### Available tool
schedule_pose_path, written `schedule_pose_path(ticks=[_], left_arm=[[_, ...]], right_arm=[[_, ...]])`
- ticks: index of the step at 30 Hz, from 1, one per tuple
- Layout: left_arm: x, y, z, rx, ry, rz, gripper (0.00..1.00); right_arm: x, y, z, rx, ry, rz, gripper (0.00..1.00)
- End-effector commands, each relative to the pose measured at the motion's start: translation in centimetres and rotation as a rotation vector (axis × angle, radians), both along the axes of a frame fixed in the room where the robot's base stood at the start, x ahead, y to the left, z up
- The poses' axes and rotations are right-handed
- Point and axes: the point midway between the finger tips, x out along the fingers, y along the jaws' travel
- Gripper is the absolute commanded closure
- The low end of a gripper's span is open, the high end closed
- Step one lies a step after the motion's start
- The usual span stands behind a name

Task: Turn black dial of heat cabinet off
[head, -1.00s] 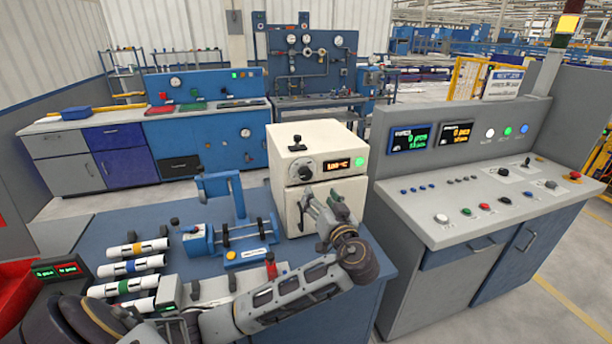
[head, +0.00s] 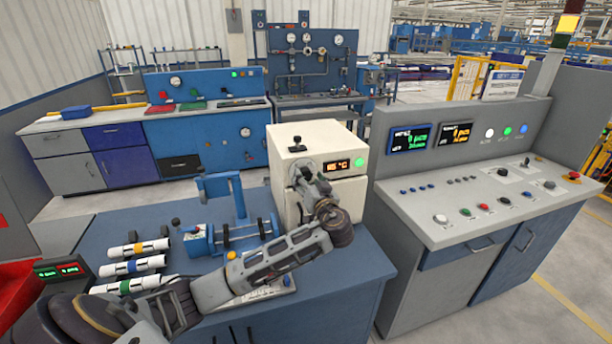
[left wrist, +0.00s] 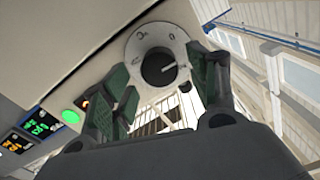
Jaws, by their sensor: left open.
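The cream heat cabinet (head: 345,195) stands on the blue bench, with an orange display (head: 337,165) and a lit green lamp (head: 358,162) on its front. My left gripper (head: 302,174) is at the upper left of that front and hides the dial in the head view. In the left wrist view the black dial (left wrist: 156,68) sits on a round pale plate with a white pointer line. There my left gripper (left wrist: 160,82) is open, one green-padded finger on each side of the dial. Whether the fingers touch it I cannot tell. My right gripper is out of view.
A black knob (head: 297,142) stands on the cabinet top. A blue clamp fixture (head: 222,215) is left of the cabinet, with several banded white pipes (head: 135,265) further left. A grey control console (head: 480,215) stands at the right.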

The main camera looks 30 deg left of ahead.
Motion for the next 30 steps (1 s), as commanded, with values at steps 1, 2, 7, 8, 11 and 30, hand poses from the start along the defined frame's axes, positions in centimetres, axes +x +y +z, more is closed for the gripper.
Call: schedule_pose_path(ticks=[1,2,7,8,11,30], left_arm=[[0.4,0.6,0.1,0.001,-0.001,0.002,0.41],[0.7,0.8,0.1,0.001,-0.001,0.002,0.41],[1.6,1.9,0.0,0.001,0.0,0.0,0.41],[1.7,2.0,0.1,0.001,-0.001,0.0,0.41],[2.0,2.3,0.1,0.0,-0.001,0.0,0.41],[2.0,2.4,0.0,-0.001,-0.001,0.0,0.82]], right_arm=[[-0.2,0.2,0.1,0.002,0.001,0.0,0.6],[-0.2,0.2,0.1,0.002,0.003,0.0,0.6],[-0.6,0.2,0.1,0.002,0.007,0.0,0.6],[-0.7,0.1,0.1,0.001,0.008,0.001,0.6],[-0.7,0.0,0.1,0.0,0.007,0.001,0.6],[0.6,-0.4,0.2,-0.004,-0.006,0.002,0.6]])
